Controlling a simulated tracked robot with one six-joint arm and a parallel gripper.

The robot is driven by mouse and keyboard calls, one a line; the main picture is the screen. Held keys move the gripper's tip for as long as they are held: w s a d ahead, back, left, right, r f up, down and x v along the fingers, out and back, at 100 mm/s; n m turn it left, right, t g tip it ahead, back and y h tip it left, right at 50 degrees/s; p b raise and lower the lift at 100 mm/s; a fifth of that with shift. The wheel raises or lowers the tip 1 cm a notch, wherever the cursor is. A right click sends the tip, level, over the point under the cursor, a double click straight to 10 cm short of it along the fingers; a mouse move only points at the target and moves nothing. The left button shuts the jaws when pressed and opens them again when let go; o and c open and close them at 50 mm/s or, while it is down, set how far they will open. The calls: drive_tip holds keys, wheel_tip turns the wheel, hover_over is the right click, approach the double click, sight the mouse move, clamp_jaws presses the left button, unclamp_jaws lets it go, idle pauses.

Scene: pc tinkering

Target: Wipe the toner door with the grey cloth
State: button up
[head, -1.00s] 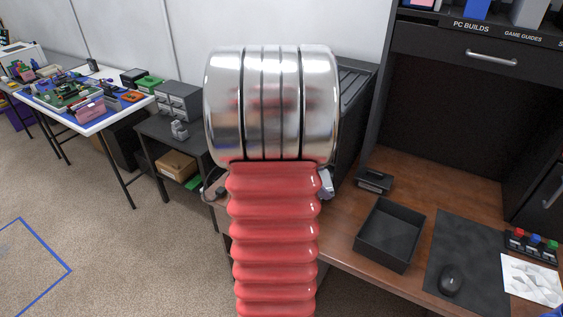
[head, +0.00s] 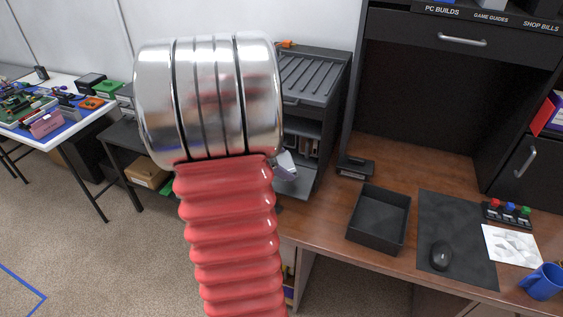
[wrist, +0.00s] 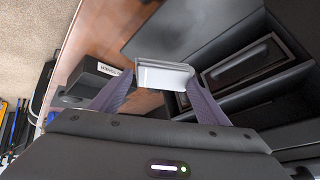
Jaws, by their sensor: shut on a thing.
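My gripper (wrist: 161,88) is shut on a light grey block-like piece, which looks like the grey cloth (wrist: 164,76), held between its two purple fingers. In the head view my arm hides most of the gripper; a pale part shows beside the dark printer (head: 313,78). The printer's front is open, and a dark panel that looks like the toner door (head: 299,184) is folded down low at the front. In the wrist view dark printer surfaces fill the right side, close to the cloth. I cannot tell whether the cloth touches the door.
The brown desk (head: 330,232) holds a small black box (head: 355,167), an empty black tray (head: 364,240), a dark mat (head: 480,265) with a mouse (head: 440,256), and a blue mug (head: 545,282). A tall dark cabinet stands behind. A table with parts is at the left.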

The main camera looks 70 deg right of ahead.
drive_tip(key=shift+s+d+f, duration=0.1)
drive_tip(key=shift+d+f, duration=0.25)
drive_tip(key=shift+f, duration=0.55)
drive_tip(key=shift+d+f, duration=0.3)
drive_tip(key=shift+f, duration=0.65)
drive_tip(key=shift+s+d+f, duration=0.1)
drive_tip(key=shift+d+f, duration=0.25)
drive_tip(key=shift+f, duration=0.55)
drive_tip(key=shift+d+f, duration=0.35)
drive_tip(key=shift+f, duration=0.55)
drive_tip(key=shift+w+d+r, duration=0.1)
drive_tip(key=shift+w, duration=1.8)
drive_tip(key=shift+w, duration=0.15)
drive_tip(key=shift+w+d, duration=0.2)
drive_tip(key=shift+w, duration=1.55)
drive_tip(key=shift+w+f, duration=0.1)
drive_tip(key=shift+f, duration=0.1)
